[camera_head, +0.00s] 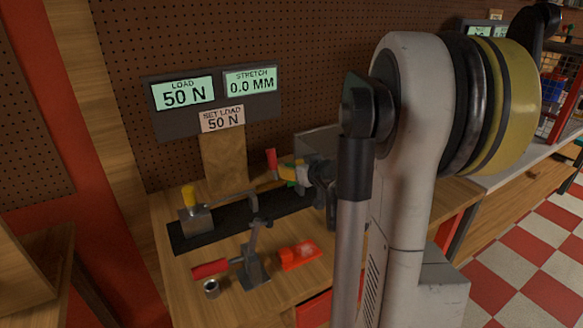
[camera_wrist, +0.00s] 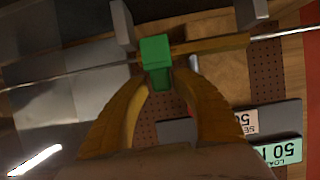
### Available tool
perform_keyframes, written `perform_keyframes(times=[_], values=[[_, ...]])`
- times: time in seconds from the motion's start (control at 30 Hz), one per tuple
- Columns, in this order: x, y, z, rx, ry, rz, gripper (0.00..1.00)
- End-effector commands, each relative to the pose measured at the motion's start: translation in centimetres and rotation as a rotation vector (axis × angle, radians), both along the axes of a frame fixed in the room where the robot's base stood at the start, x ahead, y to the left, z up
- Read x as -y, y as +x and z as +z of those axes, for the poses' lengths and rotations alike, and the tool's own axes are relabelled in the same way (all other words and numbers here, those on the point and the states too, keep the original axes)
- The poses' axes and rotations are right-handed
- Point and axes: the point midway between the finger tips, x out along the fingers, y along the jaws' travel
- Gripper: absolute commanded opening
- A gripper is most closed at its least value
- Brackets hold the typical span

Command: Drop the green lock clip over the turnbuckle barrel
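The green lock clip (camera_wrist: 156,50) is at the tips of my gripper's two orange-yellow fingers in the wrist view. My gripper (camera_wrist: 162,82) looks shut on its lower part. The brass-coloured turnbuckle barrel (camera_wrist: 217,43) runs crosswise behind the clip, with thin rods at both ends. The clip overlaps the barrel in this view; I cannot tell whether it touches or sits over it. In the head view my gripper (camera_head: 290,174) is at the right part of the bench rig, with a little green visible. My arm hides much of that area.
The rig stands on a black base plate (camera_head: 205,232). A yellow-topped block (camera_head: 190,208) is at its left. In front are a red-handled lever (camera_head: 212,268), a small metal ring (camera_head: 211,288) and a red-orange tray (camera_head: 298,254). A display panel (camera_head: 210,95) reads load 50 N, stretch 0.0 mm.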

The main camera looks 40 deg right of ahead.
Motion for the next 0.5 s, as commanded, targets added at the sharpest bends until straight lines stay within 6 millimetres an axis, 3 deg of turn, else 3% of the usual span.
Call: perform_keyframes(times=[0.27, 0.5], values=[[-0.5, -1.2, 0.5, 0.000, 0.004, 0.004, 0.41], [-1.4, -6.0, 2.5, 0.000, 0.003, -0.001, 0.41]])
